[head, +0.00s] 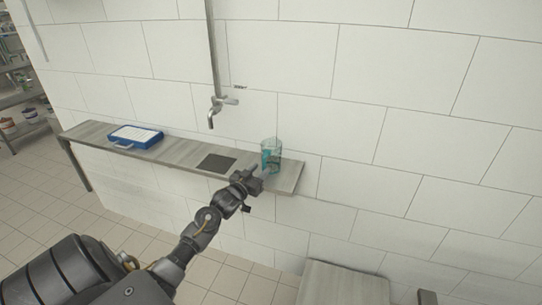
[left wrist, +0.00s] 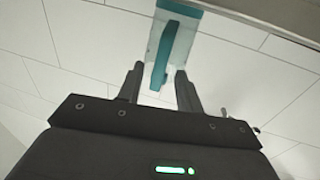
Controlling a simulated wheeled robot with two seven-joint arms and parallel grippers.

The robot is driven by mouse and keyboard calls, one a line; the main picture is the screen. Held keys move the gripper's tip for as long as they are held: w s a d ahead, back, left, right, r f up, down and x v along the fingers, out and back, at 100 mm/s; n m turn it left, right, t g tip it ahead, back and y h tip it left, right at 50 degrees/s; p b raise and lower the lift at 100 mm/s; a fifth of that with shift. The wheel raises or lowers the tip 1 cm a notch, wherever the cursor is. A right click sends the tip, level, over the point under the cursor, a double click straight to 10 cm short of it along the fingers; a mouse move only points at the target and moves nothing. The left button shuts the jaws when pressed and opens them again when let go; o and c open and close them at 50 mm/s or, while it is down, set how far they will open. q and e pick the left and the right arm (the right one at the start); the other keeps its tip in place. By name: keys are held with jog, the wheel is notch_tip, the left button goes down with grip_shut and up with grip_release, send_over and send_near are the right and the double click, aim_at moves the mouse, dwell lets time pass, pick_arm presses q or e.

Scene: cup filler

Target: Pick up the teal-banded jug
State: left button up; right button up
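The teal-banded jug (head: 271,156) is a clear vessel with a teal band, standing upright near the right end of the wall shelf. In the left wrist view, the jug (left wrist: 186,36) is at the top, with its teal handle (left wrist: 161,55) in front of the gap between the fingers. My left gripper (head: 258,177) is just in front of the jug in the head view. In the left wrist view, the left gripper (left wrist: 157,88) is open, its two fingers apart with nothing visible clamped between them. My right gripper is not in view.
The grey shelf (head: 188,152) runs along the white tiled wall. A tap (head: 213,112) hangs above a dark square plate (head: 217,163) left of the jug. A blue and white case (head: 135,136) lies farther left. A low grey bench (head: 342,285) stands below right.

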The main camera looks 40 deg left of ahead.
aim_at(264, 165)
pick_arm(q)
jog(key=w, duration=0.3)
jog(key=shift+w+a+r+p, duration=0.15)
jog(key=shift+w+a+p, duration=0.1)
jog(key=shift+w+p, duration=0.15)
grip_shut()
